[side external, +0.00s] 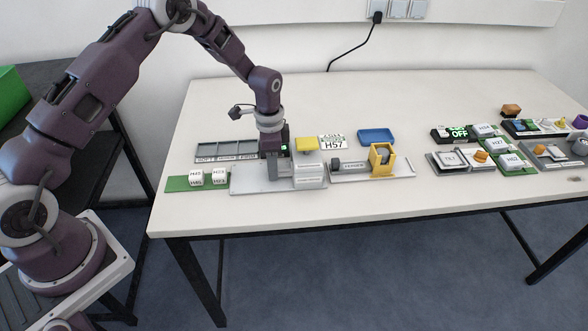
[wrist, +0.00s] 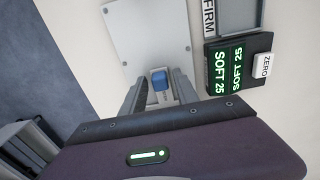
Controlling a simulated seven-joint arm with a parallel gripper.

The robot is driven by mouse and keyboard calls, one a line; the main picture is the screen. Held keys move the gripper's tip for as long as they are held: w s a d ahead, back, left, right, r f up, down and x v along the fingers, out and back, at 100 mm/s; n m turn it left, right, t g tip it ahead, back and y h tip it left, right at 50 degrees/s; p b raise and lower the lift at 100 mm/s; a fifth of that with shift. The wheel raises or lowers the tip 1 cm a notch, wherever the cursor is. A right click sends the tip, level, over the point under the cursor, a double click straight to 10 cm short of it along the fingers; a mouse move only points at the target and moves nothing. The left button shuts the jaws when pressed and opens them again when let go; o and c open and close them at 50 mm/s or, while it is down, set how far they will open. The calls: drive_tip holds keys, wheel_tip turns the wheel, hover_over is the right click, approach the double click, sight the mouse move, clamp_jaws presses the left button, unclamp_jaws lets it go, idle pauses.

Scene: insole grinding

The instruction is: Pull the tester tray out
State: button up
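My gripper (wrist: 157,92) points down over a pale grey plate (side external: 250,185) at the left-centre of the table; its fingertips are hard to see in the side view. In the wrist view, the plate has dark screws near its edges (wrist: 145,40). A small blue piece (wrist: 160,79) sits between my two fingers, with gaps showing beside it, so the fingers look open around it. A dark tester display (wrist: 235,68) reads SOFT 25, with a ZERO button (wrist: 262,65) beside it. I cannot clearly make out which part is the tester tray.
A grey sorting tray (side external: 222,151) lies behind the plate, and labelled white cubes (side external: 196,177) stand on a green mat (side external: 177,184) at left. A light grey block (side external: 311,176), a yellow stand (side external: 382,158) and a blue tray (side external: 376,135) are to the right. The front-centre tabletop is clear.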

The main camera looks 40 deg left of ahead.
sight(241, 177)
drive_tip(key=shift+f, duration=0.5)
drive_tip(key=shift+r, duration=0.1)
clamp_jaws()
drive_tip(key=shift+s+a, duration=3)
drive_tip(key=shift+a, duration=0.05)
drive_tip(key=shift+c, duration=1)
unclamp_jaws()
drive_tip(key=shift+s+a, duration=0.1)
drive_tip(key=shift+o, duration=1)
